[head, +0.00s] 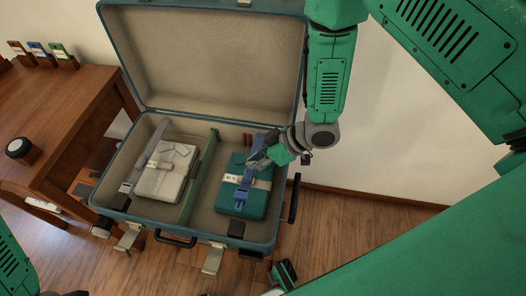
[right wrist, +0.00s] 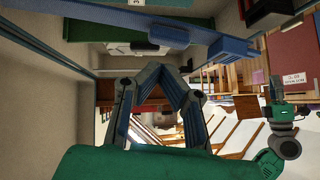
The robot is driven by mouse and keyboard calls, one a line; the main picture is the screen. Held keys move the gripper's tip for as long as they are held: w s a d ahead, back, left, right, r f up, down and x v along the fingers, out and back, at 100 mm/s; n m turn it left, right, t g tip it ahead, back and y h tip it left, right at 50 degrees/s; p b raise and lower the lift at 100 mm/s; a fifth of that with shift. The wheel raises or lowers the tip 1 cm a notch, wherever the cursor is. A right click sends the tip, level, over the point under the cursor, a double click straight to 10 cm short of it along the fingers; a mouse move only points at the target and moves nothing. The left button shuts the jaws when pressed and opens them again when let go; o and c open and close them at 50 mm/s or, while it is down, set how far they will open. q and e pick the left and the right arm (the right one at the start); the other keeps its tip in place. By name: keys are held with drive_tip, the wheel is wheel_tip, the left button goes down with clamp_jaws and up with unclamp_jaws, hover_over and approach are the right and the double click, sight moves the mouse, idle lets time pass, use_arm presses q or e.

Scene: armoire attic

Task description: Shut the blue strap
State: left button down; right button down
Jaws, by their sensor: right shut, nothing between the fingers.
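The blue strap (head: 243,199) lies lengthwise over a teal folded item (head: 228,196) in the right half of an open suitcase (head: 118,60). A pale label crosses its middle. A blue band (right wrist: 110,25), probably this strap, runs across the top of the right wrist view, with a blue buckle-like block (right wrist: 232,50) near it. My right gripper (head: 258,162) is over the strap's upper part and hides some of it. Its fingers meet in the right wrist view (right wrist: 170,68) with nothing between them. A green and dark part (head: 283,273) at the bottom may be my left gripper; its fingers are unclear.
A green divider (head: 199,178) separates the blue strap's side from a white folded garment (head: 168,171) under a grey strap (head: 148,155). The lid stands open behind. A wooden desk (head: 60,110) is at left. Metal latches (head: 213,260) hang at the front edge.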

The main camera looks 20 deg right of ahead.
sight(252, 178)
drive_tip(key=shift+s+a+f, duration=0.15)
drive_tip(key=shift+a+f, duration=0.05)
drive_tip(key=shift+f, duration=0.75)
drive_tip(key=shift+a+f, duration=0.2)
drive_tip(key=shift+s+d+f, duration=0.1)
drive_tip(key=shift+f, duration=0.05)
drive_tip(key=f, duration=0.1)
drive_tip(key=f+b, duration=0.1)
drive_tip(key=s+f+b, duration=0.1)
drive_tip(key=shift+a+f, duration=0.25)
drive_tip(key=shift+f, duration=0.1)
drive_tip(key=shift+s+f, duration=0.1)
drive_tip(key=shift+a, duration=0.1)
